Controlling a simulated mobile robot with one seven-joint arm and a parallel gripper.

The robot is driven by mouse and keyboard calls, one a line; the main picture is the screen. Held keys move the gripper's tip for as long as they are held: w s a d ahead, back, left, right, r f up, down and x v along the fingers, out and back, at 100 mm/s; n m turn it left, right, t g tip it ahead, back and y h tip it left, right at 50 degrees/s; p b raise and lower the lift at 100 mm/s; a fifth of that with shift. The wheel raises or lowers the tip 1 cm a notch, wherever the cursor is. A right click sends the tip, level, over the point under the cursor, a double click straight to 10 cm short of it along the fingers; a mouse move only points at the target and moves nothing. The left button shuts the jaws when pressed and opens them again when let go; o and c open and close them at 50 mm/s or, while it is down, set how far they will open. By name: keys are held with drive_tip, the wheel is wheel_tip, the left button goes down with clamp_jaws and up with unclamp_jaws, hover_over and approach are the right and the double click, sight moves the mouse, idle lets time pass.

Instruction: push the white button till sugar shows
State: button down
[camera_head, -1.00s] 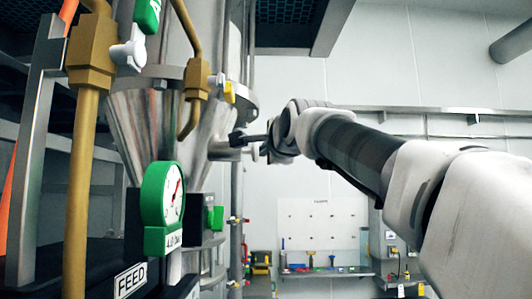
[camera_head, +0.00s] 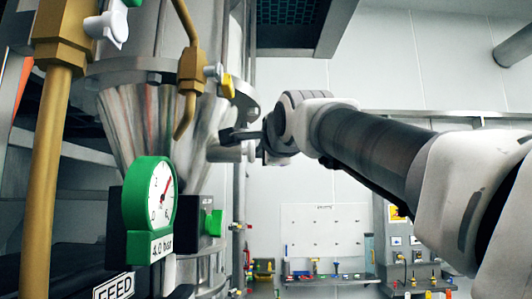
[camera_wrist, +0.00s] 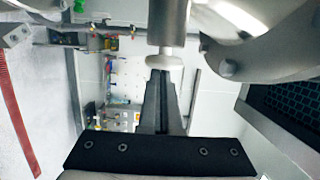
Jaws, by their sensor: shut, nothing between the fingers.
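The white button (camera_wrist: 164,62) is a pale round cap on the end of a short metal tube (camera_wrist: 167,22) in the wrist view. My gripper (camera_wrist: 162,78) is shut and empty, its dark fingertips lined up with the button face. Tips and button overlap in the picture; I cannot tell whether they touch. In the head view, the gripper (camera_head: 228,135) reaches in from the right beside the tube (camera_head: 226,153) on the steel cone (camera_head: 160,125). The button's pale end (camera_head: 250,151) is partly hidden by the gripper there. The cone's metal wall hides its inside.
A green gauge (camera_head: 150,208), brass pipes (camera_head: 52,160) and a yellow-handled valve (camera_head: 226,86) stand left of my arm. A curved metal flange (camera_wrist: 265,50) lies close to the fingers in the wrist view. A tool board (camera_head: 325,230) hangs behind; the room's right side is open.

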drive_tip(key=b+v, duration=0.4)
drive_tip(key=v, duration=1.3)
idle(1.2)
